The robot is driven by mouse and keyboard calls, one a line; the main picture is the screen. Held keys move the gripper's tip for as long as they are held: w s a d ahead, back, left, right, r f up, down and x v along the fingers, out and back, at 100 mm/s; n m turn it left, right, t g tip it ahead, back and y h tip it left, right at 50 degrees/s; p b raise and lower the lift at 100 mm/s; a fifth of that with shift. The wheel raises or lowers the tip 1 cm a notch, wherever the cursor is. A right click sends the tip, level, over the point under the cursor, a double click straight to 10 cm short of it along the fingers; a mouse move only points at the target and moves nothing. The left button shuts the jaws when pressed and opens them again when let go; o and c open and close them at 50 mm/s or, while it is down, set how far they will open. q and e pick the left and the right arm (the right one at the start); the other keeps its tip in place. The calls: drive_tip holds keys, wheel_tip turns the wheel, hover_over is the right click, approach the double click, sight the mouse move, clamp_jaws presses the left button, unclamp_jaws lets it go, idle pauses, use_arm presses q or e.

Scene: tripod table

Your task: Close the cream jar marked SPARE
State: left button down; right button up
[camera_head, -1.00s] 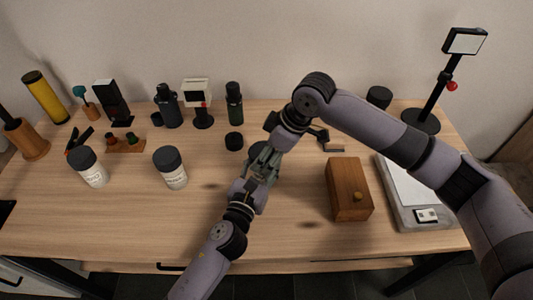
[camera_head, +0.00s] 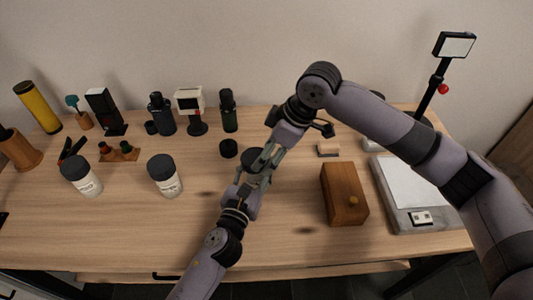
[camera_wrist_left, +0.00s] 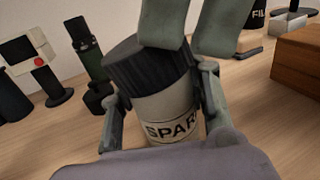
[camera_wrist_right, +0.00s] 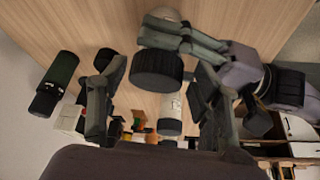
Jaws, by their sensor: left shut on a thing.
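The cream jar marked SPARE (camera_wrist_left: 168,108) has a pale body and a black ribbed lid (camera_wrist_left: 150,62) on its top; whether it is screwed tight I cannot tell. My left gripper (camera_wrist_left: 158,112) is shut around the jar's body. In the head view its lid (camera_head: 252,159) shows between the two grippers, and my left gripper (camera_head: 246,184) is partly hidden. My right gripper (camera_head: 268,158) is by the lid. In the right wrist view the right gripper's fingers (camera_wrist_right: 153,105) are spread apart, with the lid (camera_wrist_right: 157,70) between them and gaps at both sides.
Two white jars with black lids, one at far left (camera_head: 88,184) and one nearer (camera_head: 168,186), stand on the table. A black puck (camera_head: 228,148) and a green bottle (camera_head: 228,115) are behind. A wooden box (camera_head: 340,195) and a scale (camera_head: 420,215) are at right. The front middle is clear.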

use_arm(q)
drive_tip(key=shift+d, duration=0.1)
use_arm(e)
drive_tip(key=c, duration=0.7)
use_arm(q)
drive_tip(key=shift+s+d, duration=0.1)
drive_tip(key=shift+s, duration=0.05)
use_arm(e)
drive_tip(key=shift+f, duration=0.1)
drive_tip(key=v, duration=0.3)
drive_tip(key=shift+r, duration=0.3)
drive_tip(key=c, duration=0.3)
use_arm(q)
drive_tip(key=c, duration=0.8)
unclamp_jaws()
use_arm(e)
drive_tip(key=shift+d+r, duration=0.1)
drive_tip(key=shift+r, duration=0.1)
drive_tip(key=shift+c, duration=0.2)
